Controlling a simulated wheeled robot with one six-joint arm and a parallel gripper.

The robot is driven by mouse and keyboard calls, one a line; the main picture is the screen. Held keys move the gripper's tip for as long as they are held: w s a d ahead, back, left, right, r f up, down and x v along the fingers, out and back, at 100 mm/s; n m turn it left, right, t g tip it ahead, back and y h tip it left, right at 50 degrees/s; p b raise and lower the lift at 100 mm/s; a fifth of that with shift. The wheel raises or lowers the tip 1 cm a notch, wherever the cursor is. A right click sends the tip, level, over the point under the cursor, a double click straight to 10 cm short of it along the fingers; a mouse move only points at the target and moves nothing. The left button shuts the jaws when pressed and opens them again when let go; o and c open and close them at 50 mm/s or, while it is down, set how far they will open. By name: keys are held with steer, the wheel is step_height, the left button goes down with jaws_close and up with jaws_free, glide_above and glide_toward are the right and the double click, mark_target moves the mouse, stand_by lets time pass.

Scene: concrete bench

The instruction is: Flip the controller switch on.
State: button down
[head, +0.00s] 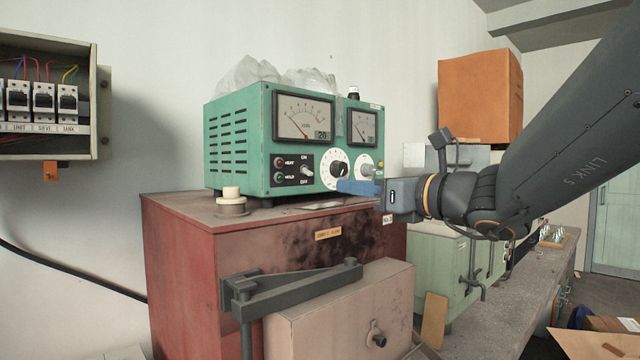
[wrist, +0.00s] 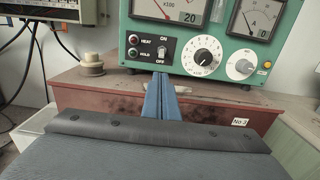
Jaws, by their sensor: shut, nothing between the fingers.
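The green controller (head: 240,150) stands on a red cabinet, with two dial meters on its face. My gripper (head: 342,186) has blue fingers, shut and empty, in front of the controller's lower face. In the wrist view the fingertips (wrist: 160,78) are below the switch and apart from it.
A white-scaled black knob (head: 338,170) and a smaller grey knob (head: 366,169) are right of the switch. A cream round stopper (head: 231,203) stands on the red cabinet (head: 180,250). An open breaker box (head: 50,145) hangs at left.

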steer(key=p, duration=0.3)
glide_toward(303, 182)
steer(key=x, duration=0.5)
steer(key=shift+w, duration=0.1)
